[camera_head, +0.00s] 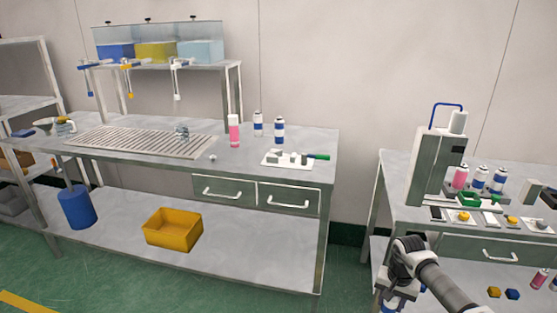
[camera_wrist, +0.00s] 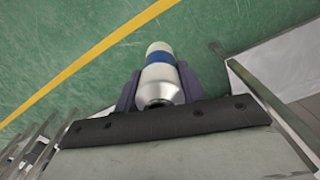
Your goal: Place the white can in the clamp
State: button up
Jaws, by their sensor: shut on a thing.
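A white can with a blue band (camera_wrist: 159,60) is in the wrist view, between the two dark fingers of my gripper (camera_wrist: 157,82), which is shut on it. A grey crimping machine (camera_head: 430,180) with a blue handle stands on the right bench. A green part (camera_head: 469,199) sits at its right side near its foot; I cannot tell whether it is the clamp.
A pink can (camera_head: 460,178) and white-blue cans (camera_head: 480,179) stand behind the green part. Small trays with yellow parts (camera_head: 464,216) lie along the right bench's front edge. The left bench (camera_head: 310,150) holds more cans. Green floor shows between the benches.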

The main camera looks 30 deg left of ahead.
aim_at(283, 160)
jog(key=j, duration=0.9)
jog(key=i+j, duration=0.15)
jog(key=j, duration=0.75)
jog(key=l+z, duration=0.05)
